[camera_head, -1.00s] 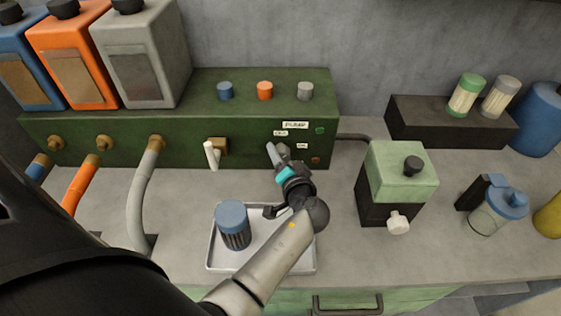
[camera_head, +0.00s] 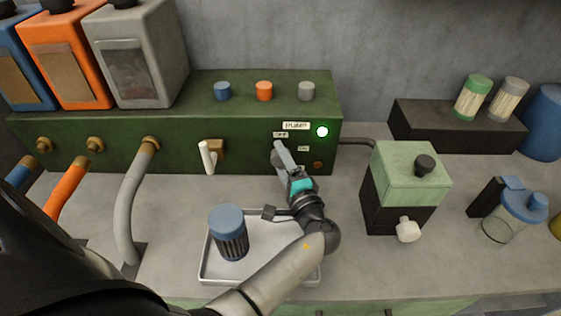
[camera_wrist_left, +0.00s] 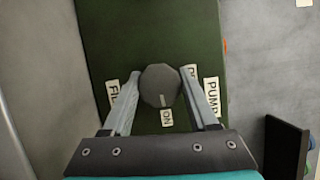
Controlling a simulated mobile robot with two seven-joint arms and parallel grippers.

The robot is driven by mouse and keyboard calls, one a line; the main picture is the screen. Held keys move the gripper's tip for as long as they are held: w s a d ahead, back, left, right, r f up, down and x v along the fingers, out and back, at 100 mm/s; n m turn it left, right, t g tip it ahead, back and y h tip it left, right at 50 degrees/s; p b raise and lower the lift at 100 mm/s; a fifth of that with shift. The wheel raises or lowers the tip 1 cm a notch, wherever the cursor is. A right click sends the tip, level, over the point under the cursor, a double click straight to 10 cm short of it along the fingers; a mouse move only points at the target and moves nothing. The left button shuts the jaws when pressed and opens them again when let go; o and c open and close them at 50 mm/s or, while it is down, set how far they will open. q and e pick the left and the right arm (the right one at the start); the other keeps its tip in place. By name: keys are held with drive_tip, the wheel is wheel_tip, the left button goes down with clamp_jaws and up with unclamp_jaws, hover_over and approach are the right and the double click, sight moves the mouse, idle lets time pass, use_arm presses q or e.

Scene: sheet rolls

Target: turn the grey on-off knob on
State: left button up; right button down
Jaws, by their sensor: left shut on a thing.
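The grey knob (camera_wrist_left: 160,86) sits between the two fingers of my left gripper (camera_wrist_left: 160,92) in the left wrist view. The fingers are shut on it from both sides. The light mark on its face points to the ON label (camera_wrist_left: 167,118). In the head view my left gripper (camera_head: 281,154) is at the front of the green pump panel (camera_head: 240,142), and the knob is mostly hidden by the fingers. The green lamp (camera_head: 322,131) beside the PUMP label (camera_head: 296,126) is lit. My right gripper is not in view.
A white-handled tap (camera_head: 207,157) sticks out of the panel left of my gripper. A green and black box (camera_head: 404,178) stands to the right.

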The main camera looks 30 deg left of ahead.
use_arm(q)
drive_tip(key=shift+w+r+m, duration=0.1)
drive_tip(key=shift+m, duration=0.3)
drive_tip(key=o, duration=1.4)
drive_tip(key=shift+c, duration=0.2)
